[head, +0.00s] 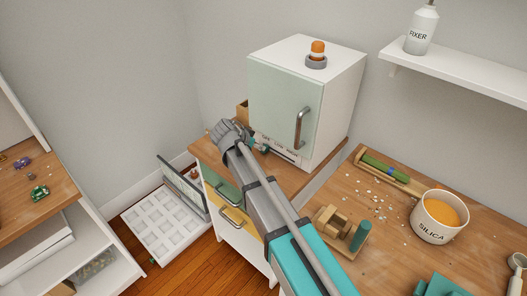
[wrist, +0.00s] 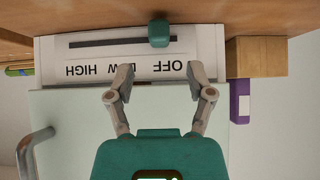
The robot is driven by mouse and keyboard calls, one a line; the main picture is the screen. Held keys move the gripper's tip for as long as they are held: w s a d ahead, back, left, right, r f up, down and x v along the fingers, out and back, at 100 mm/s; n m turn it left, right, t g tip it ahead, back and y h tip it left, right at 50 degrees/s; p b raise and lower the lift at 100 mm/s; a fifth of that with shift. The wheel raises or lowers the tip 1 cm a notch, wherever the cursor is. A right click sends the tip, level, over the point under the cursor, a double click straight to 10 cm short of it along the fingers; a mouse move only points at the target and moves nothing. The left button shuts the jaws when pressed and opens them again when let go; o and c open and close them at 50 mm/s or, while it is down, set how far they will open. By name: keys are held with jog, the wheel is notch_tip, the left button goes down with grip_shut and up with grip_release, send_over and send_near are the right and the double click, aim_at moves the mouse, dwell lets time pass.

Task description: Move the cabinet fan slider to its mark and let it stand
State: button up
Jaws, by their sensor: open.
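The white cabinet (head: 315,118) has a pale green door and stands on the wooden counter. Its fan panel (head: 287,152) lies below the door. The wrist view shows the panel (wrist: 215,50) upside down, with a dark slot (wrist: 105,41) and the words OFF, LOW (partly hidden by a finger) and HIGH. The teal slider knob (wrist: 158,33) sits in the slot between OFF and LOW, nearer OFF. No separate mark is discernible. My gripper (wrist: 160,71) is open and empty, its fingertips apart from the knob, which lies beyond the gap between them.
A wooden block (wrist: 256,57) and a purple box (wrist: 240,101) stand beside the panel. The cabinet's door handle (head: 300,128) sticks out. An orange-capped item (head: 317,50) is on top. The silica tub (head: 438,218) and a wooden fixture (head: 335,228) stand on the bench at right.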

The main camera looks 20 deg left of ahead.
jog(key=shift+b+x, duration=1.95)
jog(key=shift+x, duration=1.2)
jog(key=shift+s, duration=0.1)
grip_shut()
